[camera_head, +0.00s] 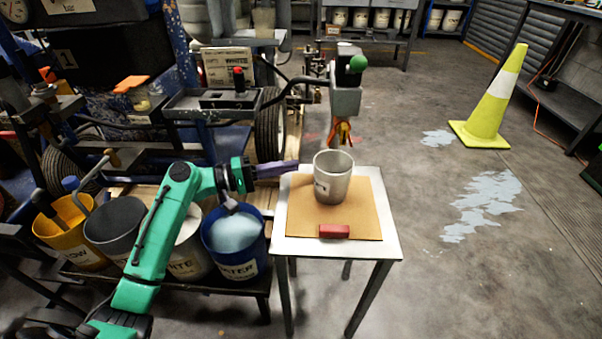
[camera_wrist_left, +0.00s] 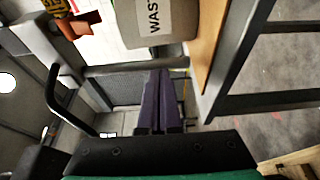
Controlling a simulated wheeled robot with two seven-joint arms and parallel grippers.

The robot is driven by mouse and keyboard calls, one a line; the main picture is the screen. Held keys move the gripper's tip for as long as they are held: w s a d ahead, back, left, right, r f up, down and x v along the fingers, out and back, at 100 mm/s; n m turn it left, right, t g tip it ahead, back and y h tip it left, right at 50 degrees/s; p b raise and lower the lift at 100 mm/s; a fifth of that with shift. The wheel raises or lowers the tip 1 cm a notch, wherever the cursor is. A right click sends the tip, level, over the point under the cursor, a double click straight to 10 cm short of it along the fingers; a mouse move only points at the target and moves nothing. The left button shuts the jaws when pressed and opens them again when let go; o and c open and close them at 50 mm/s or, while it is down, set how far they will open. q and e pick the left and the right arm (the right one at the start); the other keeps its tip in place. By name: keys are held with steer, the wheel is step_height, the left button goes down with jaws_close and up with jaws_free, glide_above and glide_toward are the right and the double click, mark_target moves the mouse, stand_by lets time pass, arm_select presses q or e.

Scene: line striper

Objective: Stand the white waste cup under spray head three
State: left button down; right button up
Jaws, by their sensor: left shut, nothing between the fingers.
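The waste cup (camera_head: 333,186), light grey-white, stands upright on a brown board (camera_head: 365,215) on a small table. It shows in the left wrist view (camera_wrist_left: 183,20), with the letters "WAST" on its label. My left gripper (camera_head: 297,167) is just left of the cup, its purple fingers shut and empty. The fingers also show in the left wrist view (camera_wrist_left: 160,74), pointing toward the cup; I cannot tell whether they touch it. A grey spray head (camera_head: 345,101) with a green knob and orange nozzle hangs above and behind the cup. Its number is not readable. My right gripper is out of view.
A red block (camera_head: 334,231) lies at the board's front edge. The striper machine fills the back left. A yellow cone (camera_head: 490,110) stands on open floor at right.

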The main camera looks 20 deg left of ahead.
mark_target(332, 179)
arm_select(q)
steer(key=shift+s+d, duration=0.25)
steer(key=shift+d, duration=0.7)
steer(key=shift+s+d, duration=0.2)
steer(key=shift+d, duration=0.7)
steer(key=shift+s+d+r+p, duration=0.15)
steer(key=shift+s+d+p, duration=0.05)
steer(key=shift+d+p, duration=0.65)
steer(key=shift+d+f, duration=0.1)
steer(key=shift+f, duration=0.1)
